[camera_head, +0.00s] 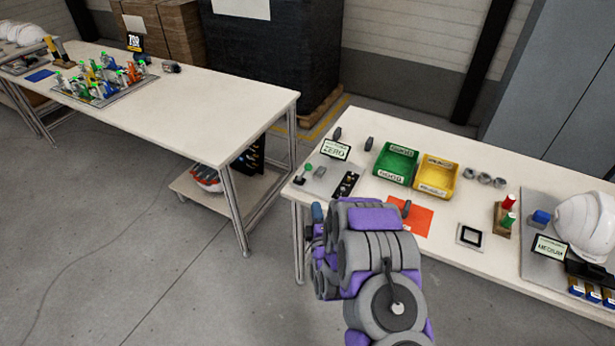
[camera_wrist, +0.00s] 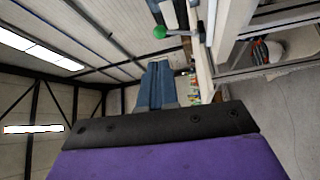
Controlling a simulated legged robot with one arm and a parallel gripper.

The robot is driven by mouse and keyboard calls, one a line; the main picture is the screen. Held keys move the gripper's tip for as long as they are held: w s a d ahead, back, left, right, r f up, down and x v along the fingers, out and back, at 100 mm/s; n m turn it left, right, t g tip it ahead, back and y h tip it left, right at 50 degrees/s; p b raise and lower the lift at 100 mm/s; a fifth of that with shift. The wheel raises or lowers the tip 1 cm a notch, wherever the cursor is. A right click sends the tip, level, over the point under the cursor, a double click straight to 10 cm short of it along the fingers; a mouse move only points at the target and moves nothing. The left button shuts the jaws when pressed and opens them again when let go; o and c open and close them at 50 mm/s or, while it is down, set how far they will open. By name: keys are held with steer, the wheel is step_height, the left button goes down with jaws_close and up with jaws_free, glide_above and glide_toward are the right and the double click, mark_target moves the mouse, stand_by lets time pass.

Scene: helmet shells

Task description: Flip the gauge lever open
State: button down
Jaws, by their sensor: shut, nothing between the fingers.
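The lever with a green ball knob (camera_head: 308,168) stands on a grey panel (camera_head: 318,182) at the left end of the right-hand table. In the wrist view the green knob (camera_wrist: 160,32) and its metal rod show beyond my fingertips. A sign reading ZERO (camera_head: 336,149) stands behind the panel, and small black parts (camera_head: 347,184) sit on its right side. My gripper (camera_head: 317,211) is in front of the table's left end, apart from the lever. Its blue fingers (camera_wrist: 156,82) are together and empty. The lever's base is too small to make out.
A green bin (camera_head: 396,163) and a yellow bin (camera_head: 436,177) stand right of the panel. An orange mat (camera_head: 418,219) lies near my arm. A white helmet shell (camera_head: 585,225) is at the far right. A gap of floor separates this table from the left table (camera_head: 230,98).

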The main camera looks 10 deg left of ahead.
steer(key=shift+a, duration=0.1)
steer(key=b, duration=0.5)
glide_toward(309, 170)
steer(key=x, duration=0.7)
steer(key=shift+f, duration=0.15)
steer(key=shift+p, duration=0.65)
